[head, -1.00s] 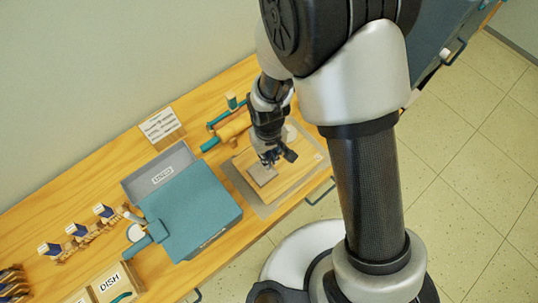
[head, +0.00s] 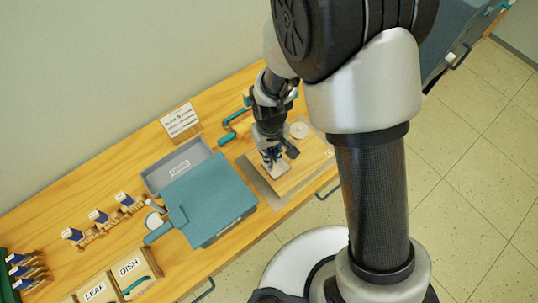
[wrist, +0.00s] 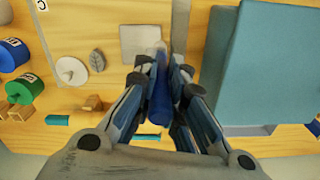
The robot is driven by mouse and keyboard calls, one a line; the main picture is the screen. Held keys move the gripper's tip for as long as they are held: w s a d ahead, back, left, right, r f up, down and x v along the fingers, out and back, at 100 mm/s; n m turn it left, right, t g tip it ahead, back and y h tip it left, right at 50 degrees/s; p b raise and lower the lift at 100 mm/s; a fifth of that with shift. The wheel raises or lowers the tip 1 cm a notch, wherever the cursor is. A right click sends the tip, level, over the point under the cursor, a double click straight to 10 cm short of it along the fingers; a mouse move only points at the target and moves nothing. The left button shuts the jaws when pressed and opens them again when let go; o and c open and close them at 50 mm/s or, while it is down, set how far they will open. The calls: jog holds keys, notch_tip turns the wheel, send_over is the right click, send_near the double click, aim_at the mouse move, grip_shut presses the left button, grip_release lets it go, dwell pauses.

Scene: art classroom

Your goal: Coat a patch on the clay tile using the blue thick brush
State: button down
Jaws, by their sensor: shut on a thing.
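My gripper (head: 270,156) is low over the wooden work board. In the wrist view its fingers (wrist: 160,72) are closed around the blue thick brush (wrist: 160,98), seen end-on between them. The grey, flat clay tile (head: 278,171) lies on the board just under and beside the gripper. It also shows in the wrist view (wrist: 139,38), just beyond the fingertips. The brush's bristle end is blurred there, and I cannot tell whether it touches the tile.
A round pale disc (wrist: 70,71) and a grey leaf piece (wrist: 97,60) lie beside the tile. A large teal box (head: 212,195) and a grey tray (head: 160,178) stand left of the board. A rolling pin with teal handles (head: 228,138) lies behind it.

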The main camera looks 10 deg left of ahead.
jog(key=shift+s+r+p, duration=0.1)
jog(key=shift+r+p, duration=1.2)
jog(key=shift+r, duration=0.8)
